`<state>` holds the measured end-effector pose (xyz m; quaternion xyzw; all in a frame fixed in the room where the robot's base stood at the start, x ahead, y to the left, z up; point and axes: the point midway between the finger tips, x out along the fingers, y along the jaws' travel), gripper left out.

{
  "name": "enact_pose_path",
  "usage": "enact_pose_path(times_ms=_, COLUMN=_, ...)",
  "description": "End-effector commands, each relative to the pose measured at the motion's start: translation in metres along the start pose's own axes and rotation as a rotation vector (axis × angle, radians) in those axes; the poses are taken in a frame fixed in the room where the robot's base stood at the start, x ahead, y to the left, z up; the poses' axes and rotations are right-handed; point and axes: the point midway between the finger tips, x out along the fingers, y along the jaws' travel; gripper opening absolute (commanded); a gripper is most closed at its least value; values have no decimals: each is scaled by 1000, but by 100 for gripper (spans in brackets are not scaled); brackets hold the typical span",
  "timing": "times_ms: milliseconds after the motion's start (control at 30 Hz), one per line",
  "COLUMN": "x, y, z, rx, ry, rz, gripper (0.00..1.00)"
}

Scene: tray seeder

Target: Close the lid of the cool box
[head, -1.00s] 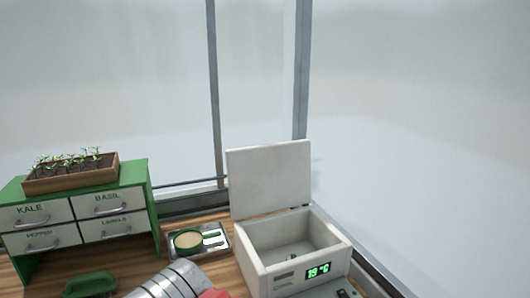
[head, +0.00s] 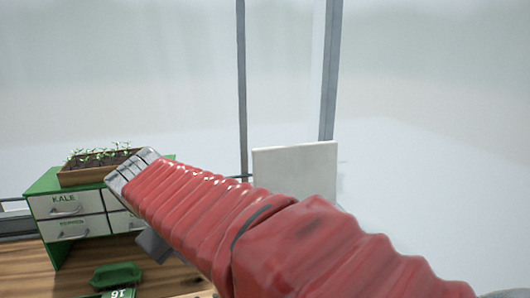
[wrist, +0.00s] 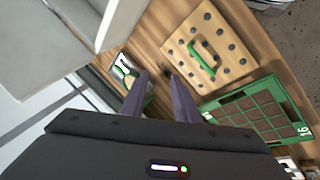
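The cool box's white lid (head: 294,168) stands open and upright in the head view. My red-sleeved arm crosses in front and hides the box body below it. In the wrist view, large pale surfaces of the cool box (wrist: 117,25) fill the upper left; I cannot tell clearly which part is lid and which is body. My gripper (wrist: 157,75) shows two dark fingers with a gap between them, open and empty, above the wooden bench and apart from the pale surfaces.
A green drawer cabinet (head: 44,188) with a seedling box (head: 83,177) on top stands at left. In the wrist view, a wooden board with a green handle (wrist: 205,58) and a green cell tray (wrist: 258,113) lie right of my fingers. A small metal tray (wrist: 122,62) lies beyond them.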

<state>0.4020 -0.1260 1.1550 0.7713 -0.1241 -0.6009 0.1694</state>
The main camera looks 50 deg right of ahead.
Motion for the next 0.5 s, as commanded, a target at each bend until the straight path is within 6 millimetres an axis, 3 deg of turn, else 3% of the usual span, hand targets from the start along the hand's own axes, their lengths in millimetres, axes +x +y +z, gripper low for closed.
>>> enact_pose_path(times_ms=500, x=34, y=127, z=-78, rx=-78, ry=-229, rz=321, gripper=28)
